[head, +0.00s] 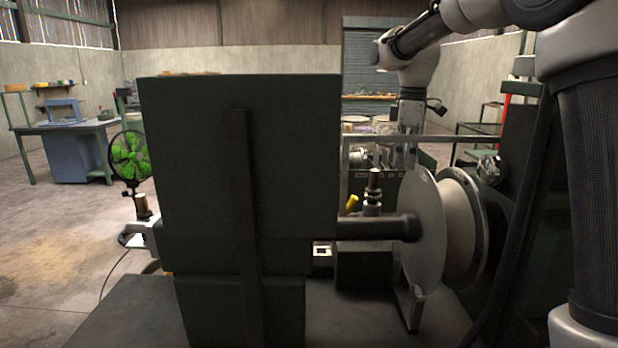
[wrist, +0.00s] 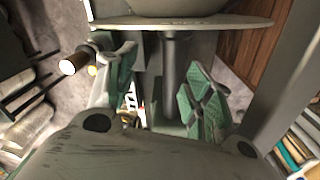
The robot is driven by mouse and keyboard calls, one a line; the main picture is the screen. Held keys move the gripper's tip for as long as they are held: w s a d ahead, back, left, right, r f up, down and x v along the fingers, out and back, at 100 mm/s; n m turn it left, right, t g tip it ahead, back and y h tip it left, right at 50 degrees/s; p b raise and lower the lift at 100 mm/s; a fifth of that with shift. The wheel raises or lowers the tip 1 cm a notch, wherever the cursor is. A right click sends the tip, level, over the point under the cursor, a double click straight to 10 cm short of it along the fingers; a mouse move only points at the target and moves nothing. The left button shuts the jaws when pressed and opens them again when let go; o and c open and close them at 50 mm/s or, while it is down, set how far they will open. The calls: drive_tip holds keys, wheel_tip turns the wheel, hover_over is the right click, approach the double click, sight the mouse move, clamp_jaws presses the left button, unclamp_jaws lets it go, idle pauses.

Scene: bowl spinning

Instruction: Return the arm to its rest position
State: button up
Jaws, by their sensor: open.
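My arm reaches in from the right in the head view, and my gripper (head: 403,158) points down just behind the top of the pale round disc (head: 424,232). In the wrist view my gripper (wrist: 162,92) has its two green-padded fingers apart, with nothing clasped between them. A dark spindle shaft (wrist: 171,75) shows beyond the gap between the fingers. The rim of a disc (wrist: 205,22) crosses the top of that view. I cannot tell how far the fingertips are from the disc or shaft.
A large dark green machine housing (head: 240,160) fills the middle of the head view and hides much behind it. A thick shaft (head: 375,228) joins it to the disc. A green fan (head: 129,156) stands left, and a workbench (head: 65,125) is farther back. Open floor lies at left.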

drive_tip(key=s+d+r+m, duration=0.1)
drive_tip(key=s, duration=0.1)
drive_tip(key=s+d+r+m, duration=0.1)
drive_tip(key=s+d, duration=0.1)
drive_tip(key=s, duration=0.1)
drive_tip(key=s+d+r+m, duration=0.1)
drive_tip(key=s, duration=0.2)
drive_tip(key=shift+d+m+t, duration=0.3)
drive_tip(key=shift+t, duration=0.1)
drive_tip(key=s+d+f+m+t, duration=0.1)
drive_tip(key=s+d+f+m, duration=0.1)
drive_tip(key=s, duration=0.6)
drive_tip(key=s+d+f+m+t, duration=0.1)
drive_tip(key=s+d+f+m, duration=0.1)
drive_tip(key=s+m, duration=0.3)
drive_tip(key=s+d+f+m+t, duration=0.1)
drive_tip(key=s+d+f+m, duration=0.1)
drive_tip(key=s, duration=1)
drive_tip(key=shift+d+f+m, duration=0.3)
drive_tip(key=shift+d+m, duration=0.55)
drive_tip(key=shift+m, duration=0.05)
